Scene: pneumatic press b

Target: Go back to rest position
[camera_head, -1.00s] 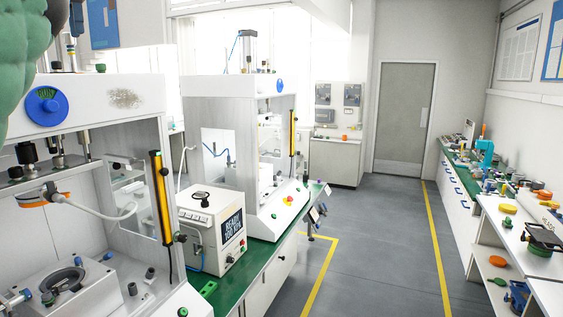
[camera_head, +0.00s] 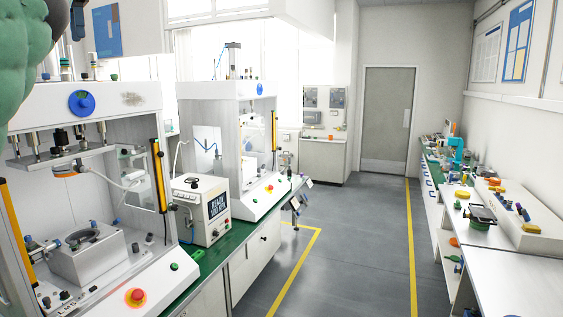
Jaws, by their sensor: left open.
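A small dark part of my left gripper (camera_head: 78,20) shows at the top left edge, beside a large green rounded shape that hides part of that corner. The gripper is open, with nothing visible in it. It is seen high up, in front of the wall and above the near white press (camera_head: 125,101); the picture shows no contact between them. Most of the left arm is hidden or out of frame. My right gripper is not in view.
A white box with a display (camera_head: 200,209) and a second press (camera_head: 236,91) stand along the green-topped bench on the left. A cluttered bench (camera_head: 515,262) runs along the right. The grey floor (camera_head: 350,240) between them is clear up to the closed door (camera_head: 388,112).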

